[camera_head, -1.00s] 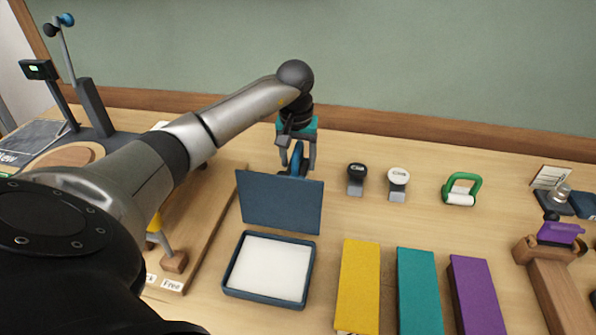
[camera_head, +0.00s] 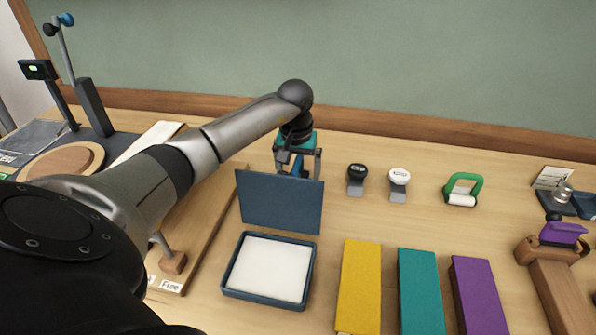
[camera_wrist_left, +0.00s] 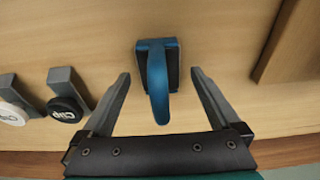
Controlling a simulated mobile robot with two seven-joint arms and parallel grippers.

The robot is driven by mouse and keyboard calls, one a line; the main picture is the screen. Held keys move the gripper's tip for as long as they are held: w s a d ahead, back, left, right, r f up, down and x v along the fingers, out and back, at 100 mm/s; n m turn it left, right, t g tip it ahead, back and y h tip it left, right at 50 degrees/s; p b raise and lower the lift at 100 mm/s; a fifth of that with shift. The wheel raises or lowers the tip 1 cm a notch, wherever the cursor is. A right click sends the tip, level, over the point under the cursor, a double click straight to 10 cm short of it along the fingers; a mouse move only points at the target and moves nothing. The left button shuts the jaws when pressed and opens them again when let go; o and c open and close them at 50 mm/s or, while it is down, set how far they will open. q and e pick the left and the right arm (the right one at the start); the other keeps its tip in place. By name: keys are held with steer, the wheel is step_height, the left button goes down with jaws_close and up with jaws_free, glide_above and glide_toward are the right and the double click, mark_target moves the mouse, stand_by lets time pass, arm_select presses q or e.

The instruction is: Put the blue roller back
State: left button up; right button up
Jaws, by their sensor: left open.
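The blue roller (camera_wrist_left: 157,75) shows in the left wrist view as a blue curved handle with a dark part beside it, over the wooden tabletop. It sits between the two fingers of my left gripper (camera_wrist_left: 160,100), with a gap on each side, so the jaws are open and not touching it. In the head view my left gripper (camera_head: 299,168) is behind the raised dark blue lid (camera_head: 279,200), which hides much of the roller. My right gripper is not in view.
An open blue box with a white pad (camera_head: 268,268) lies in front of the lid. Black (camera_head: 357,176) and white (camera_head: 399,180) stampers and a green roller (camera_head: 462,190) stand to the right. Yellow, teal and purple blocks lie in front. A wooden board is left.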

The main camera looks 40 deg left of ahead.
arm_select(q)
steer(key=shift+r, duration=0.1)
steer(key=shift+r, duration=0.35)
steer(key=r, duration=0.3)
steer(key=s+r+p, duration=0.1)
steer(key=r, duration=0.3)
steer(key=d+r+p, duration=0.1)
steer(key=r, duration=0.3)
steer(key=shift+s+r, duration=0.15)
steer(key=shift+s, duration=0.15)
steer(key=shift+r, duration=0.1)
